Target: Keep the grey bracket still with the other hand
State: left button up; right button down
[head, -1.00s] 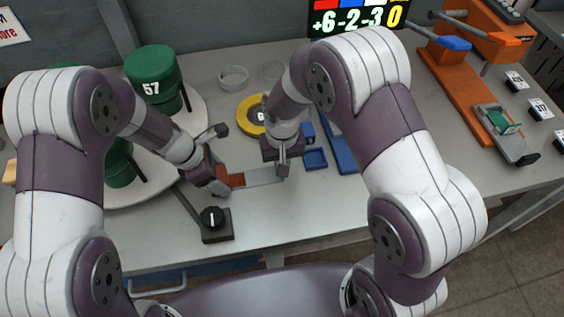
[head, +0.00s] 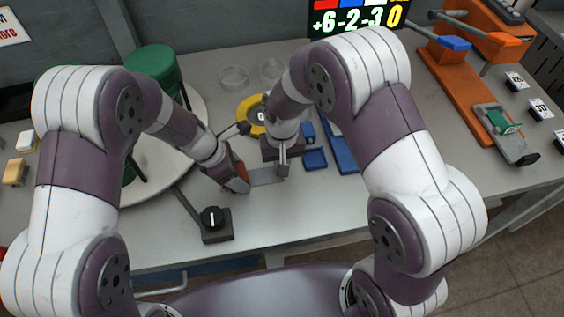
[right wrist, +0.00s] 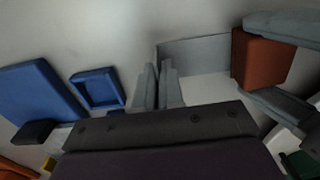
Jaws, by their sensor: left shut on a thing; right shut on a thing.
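The grey bracket (head: 266,176) shows as a thin grey plate between my two grippers at the middle of the table. My right gripper (head: 283,172) is shut on one end of it. In the right wrist view the bracket (right wrist: 195,52) runs from between the right fingers (right wrist: 158,88) towards a red-brown block (right wrist: 260,62). My left gripper (head: 238,180) is shut on this block, and its fingers (right wrist: 285,68) show on either side of it. The block appears right against the bracket's far end; whether they touch I cannot tell. The gripped bracket end is partly hidden.
A blue square tray (head: 315,158) and a long blue piece (head: 343,150) lie right of the right gripper. A yellow ring (head: 247,112) lies behind, and a round white board (head: 160,165) with green cylinders stands left.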

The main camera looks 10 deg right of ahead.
jog(key=shift+f, duration=0.1)
pick_arm(q)
jog(key=shift+a, duration=2.35)
jog(key=shift+d, duration=0.1)
jog(key=shift+d, duration=2.25)
jog(key=shift+a, duration=2.35)
